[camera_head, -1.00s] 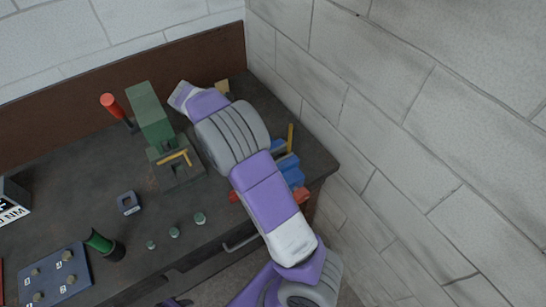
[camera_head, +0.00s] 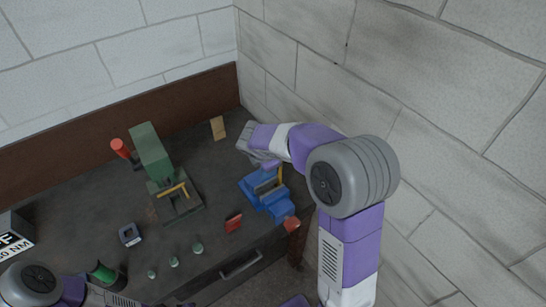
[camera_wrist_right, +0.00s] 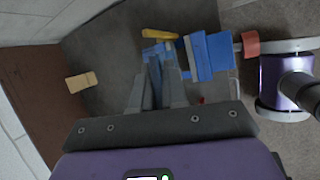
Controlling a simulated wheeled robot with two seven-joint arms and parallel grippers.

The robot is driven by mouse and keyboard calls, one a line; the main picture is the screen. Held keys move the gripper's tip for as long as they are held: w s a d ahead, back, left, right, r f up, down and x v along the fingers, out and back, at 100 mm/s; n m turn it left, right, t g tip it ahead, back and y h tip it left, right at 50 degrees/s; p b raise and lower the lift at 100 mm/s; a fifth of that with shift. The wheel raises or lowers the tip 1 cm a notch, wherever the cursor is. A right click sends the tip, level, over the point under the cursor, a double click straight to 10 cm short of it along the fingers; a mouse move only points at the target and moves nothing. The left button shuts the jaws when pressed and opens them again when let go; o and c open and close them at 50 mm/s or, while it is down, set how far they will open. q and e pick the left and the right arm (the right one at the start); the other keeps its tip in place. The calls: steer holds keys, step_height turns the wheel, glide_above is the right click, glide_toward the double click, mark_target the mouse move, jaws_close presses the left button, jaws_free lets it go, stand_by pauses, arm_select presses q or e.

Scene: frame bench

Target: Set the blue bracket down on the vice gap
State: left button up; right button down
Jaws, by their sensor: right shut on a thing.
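The blue vice (camera_head: 262,196) stands near the bench's right end, with a yellow bar at its back. In the right wrist view the vice (camera_wrist_right: 218,52) lies just beyond and right of the fingertips. My right gripper (camera_wrist_right: 158,70) is shut on a blue piece, apparently the blue bracket (camera_wrist_right: 155,78), which shows between the fingers. In the head view the right gripper (camera_head: 256,158) is above the bench, behind and left of the vice; the held piece is hardly visible there. Whether it touches the vice I cannot tell.
A green press (camera_head: 160,165) stands left of the vice. A dark red block (camera_head: 233,222) lies in front of the vice, and a tan block (camera_head: 217,127) is at the back. A small blue-grey part (camera_head: 129,234) and several green pegs lie left. A wall bounds the right.

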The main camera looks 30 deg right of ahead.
steer(key=shift+w, duration=0.1)
steer(key=shift+f, duration=0.1)
steer(key=shift+f+b, duration=0.5)
steer(key=shift+f, duration=0.1)
step_height(320, 180, down, 6)
steer(key=b, duration=0.4)
steer(key=shift+r+b, duration=0.15)
steer(key=shift+b, duration=0.15)
steer(key=shift+f+b, duration=1.3)
steer(key=shift+f, duration=0.25)
steer(key=c, duration=1.1)
jaws_free()
steer(key=shift+r, duration=0.1)
